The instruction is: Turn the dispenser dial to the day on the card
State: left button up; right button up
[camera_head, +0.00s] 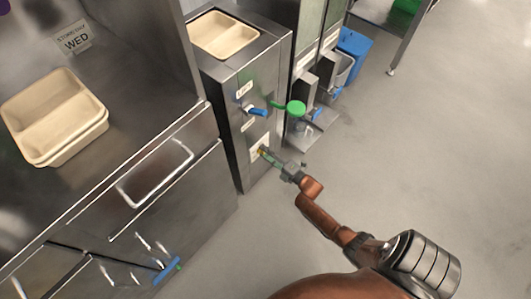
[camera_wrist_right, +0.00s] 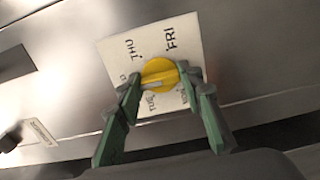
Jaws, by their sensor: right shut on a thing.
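The card (camera_head: 75,40) on the steel wall at the upper left reads WED. The yellow dial (camera_wrist_right: 158,74) sits on a white label plate; THU and FRI are readable, and TUE seems to stand below. A pale mark on the dial points left; the label on that side is partly hidden by a finger, so I cannot tell the day. In the head view the label plate (camera_head: 256,144) is low on the dispenser front (camera_head: 243,115). My right gripper (camera_head: 266,153) is shut on the dial, its green fingers (camera_wrist_right: 161,76) on either side. My left gripper is out of view.
A beige divided tray (camera_head: 55,105) lies on the counter, another (camera_head: 224,35) on the dispenser top. The floor (camera_head: 440,150) at the right is clear.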

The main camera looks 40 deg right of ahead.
jog(key=shift+f, duration=0.1)
jog(key=o, duration=1.2)
jog(key=shift+c, duration=0.2)
jog(key=s, duration=1.2)
jog(key=shift+d, duration=0.45)
jog(key=shift+s, duration=0.1)
